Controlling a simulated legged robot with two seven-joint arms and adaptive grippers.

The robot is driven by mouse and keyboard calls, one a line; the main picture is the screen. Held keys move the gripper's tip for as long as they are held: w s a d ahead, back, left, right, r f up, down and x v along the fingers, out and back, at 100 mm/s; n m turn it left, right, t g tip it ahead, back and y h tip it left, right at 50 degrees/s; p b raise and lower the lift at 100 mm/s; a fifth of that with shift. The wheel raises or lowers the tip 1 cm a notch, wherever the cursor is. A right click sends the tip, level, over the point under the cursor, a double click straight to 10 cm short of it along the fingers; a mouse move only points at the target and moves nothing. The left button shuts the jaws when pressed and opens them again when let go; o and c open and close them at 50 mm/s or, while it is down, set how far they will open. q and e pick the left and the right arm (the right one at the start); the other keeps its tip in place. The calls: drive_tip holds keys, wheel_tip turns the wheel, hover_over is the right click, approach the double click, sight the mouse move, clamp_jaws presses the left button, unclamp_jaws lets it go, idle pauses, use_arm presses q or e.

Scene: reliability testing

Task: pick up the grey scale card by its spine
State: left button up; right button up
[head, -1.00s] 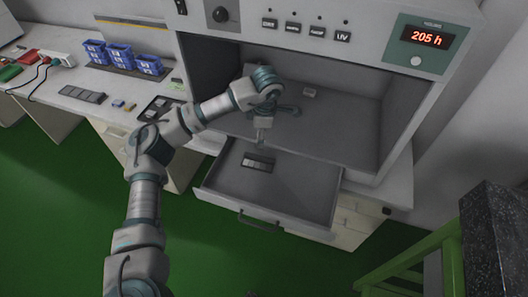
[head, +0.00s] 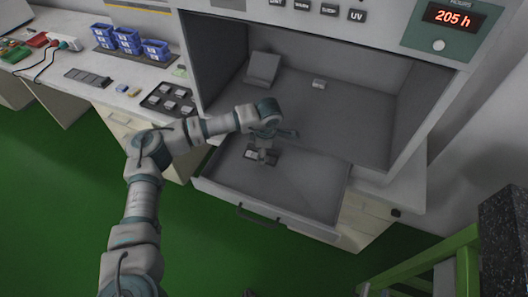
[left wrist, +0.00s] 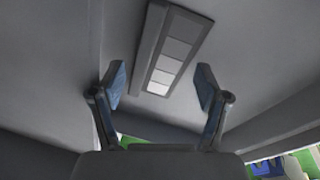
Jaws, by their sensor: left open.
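The grey scale card (head: 249,155) lies on the floor of the open drawer (head: 305,193), partly hidden by my left gripper. In the left wrist view the card (left wrist: 173,52) shows a row of patches from white to mid grey, with a dark spine along its left side. My left gripper (head: 262,149) is low over the card. In the left wrist view its fingers (left wrist: 161,82) are open, one on each side of the card's near end, and hold nothing. A small dark tip at the bottom edge of the head view may be my right gripper (head: 249,293); its jaws cannot be made out.
The cabinet chamber (head: 350,120) above the drawer holds a tilted grey block (head: 263,68) and a small light block (head: 319,84). Drawer walls surround the gripper. Left on the bench are a dark tray of square pieces (head: 170,100) and blue bins (head: 128,38). A green frame (head: 425,265) stands lower right.

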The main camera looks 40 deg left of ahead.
use_arm(q)
drive_tip(key=shift+d+f, duration=0.15)
drive_tip(key=shift+f, duration=0.35)
drive_tip(key=shift+r, duration=0.1)
drive_tip(key=shift+a, duration=0.35)
drive_tip(key=c, duration=1.4)
drive_tip(key=shift+s+d+f, duration=0.1)
drive_tip(key=shift+d+f, duration=0.05)
drive_tip(key=shift+f, duration=0.05)
clamp_jaws()
drive_tip(key=shift+d, duration=0.1)
